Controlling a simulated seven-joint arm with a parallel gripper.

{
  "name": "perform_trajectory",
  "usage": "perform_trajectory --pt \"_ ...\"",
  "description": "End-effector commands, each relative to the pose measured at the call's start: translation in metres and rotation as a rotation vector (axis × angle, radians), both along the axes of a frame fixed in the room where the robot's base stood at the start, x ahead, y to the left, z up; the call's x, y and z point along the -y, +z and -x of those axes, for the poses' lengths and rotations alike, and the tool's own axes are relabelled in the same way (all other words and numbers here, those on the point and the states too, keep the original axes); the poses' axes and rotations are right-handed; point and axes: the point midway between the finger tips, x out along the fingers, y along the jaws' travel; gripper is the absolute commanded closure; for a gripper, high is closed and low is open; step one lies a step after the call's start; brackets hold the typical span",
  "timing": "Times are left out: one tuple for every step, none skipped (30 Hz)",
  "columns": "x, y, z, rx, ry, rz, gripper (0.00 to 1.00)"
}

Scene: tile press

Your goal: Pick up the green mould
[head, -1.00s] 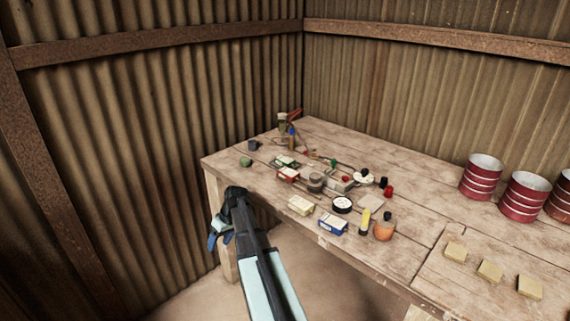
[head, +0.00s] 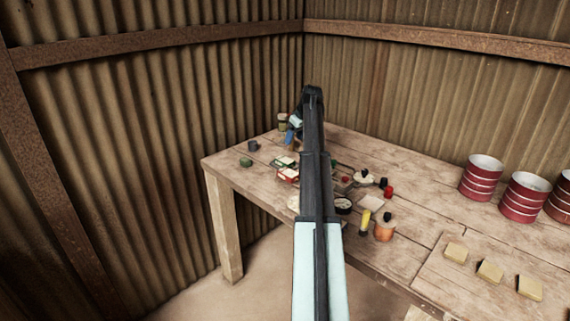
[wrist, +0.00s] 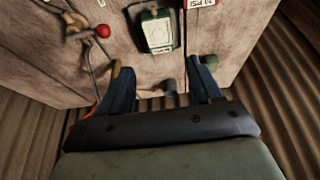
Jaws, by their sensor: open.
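The green mould (head: 246,161) is a small, low, rounded green piece. It sits near the left edge of the table in the head view. In the wrist view the green mould (wrist: 211,62) shows beside the right fingertip, partly covered by that finger. My gripper (head: 291,136) is over the far left part of the table, to the right of and beyond the mould in the head view. In the wrist view my gripper (wrist: 161,72) has its fingers spread wide with nothing held between them.
A dark grey cup (head: 253,145) stands close behind the mould; it shows between the fingers in the wrist view (wrist: 170,88). A green box (wrist: 157,30) lies nearby. A jar (head: 282,121) stands near my gripper. Red-striped drums (head: 481,178) and tan blocks (head: 490,271) are at the right.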

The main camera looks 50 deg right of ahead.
Motion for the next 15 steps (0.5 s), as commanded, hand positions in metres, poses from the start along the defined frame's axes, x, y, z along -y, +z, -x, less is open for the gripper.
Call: perform_trajectory --pt "0.002 -0.001 -0.001 -0.001 0.0 0.001 0.36" --pt "0.002 -0.003 -0.001 -0.001 -0.001 0.002 0.36" --pt "0.001 -0.006 -0.002 -0.001 -0.001 0.002 0.36" --pt "0.001 -0.008 -0.003 -0.001 -0.001 0.002 0.36" --pt "0.001 -0.011 -0.004 -0.001 -0.001 0.002 0.36" --pt "0.001 -0.016 -0.006 -0.001 0.0 0.001 0.36" --pt "0.001 -0.02 -0.008 -0.001 0.0 0.001 0.36" --pt "0.001 -0.025 -0.01 -0.002 0.0 0.0 0.36" --pt "0.001 -0.031 -0.012 -0.002 0.0 0.0 0.36" --pt "0.001 -0.036 -0.014 -0.002 0.0 0.0 0.36" --pt "0.001 -0.04 -0.017 -0.001 0.0 0.001 0.36" --pt "0.001 -0.047 -0.019 -0.002 0.0 0.0 0.36" --pt "0.0 -0.052 -0.021 -0.002 0.0 0.0 0.36" --pt "0.0 -0.057 -0.023 -0.002 0.0 -0.001 0.36" --pt "0.001 -0.063 -0.026 -0.001 0.0 0.0 0.36"
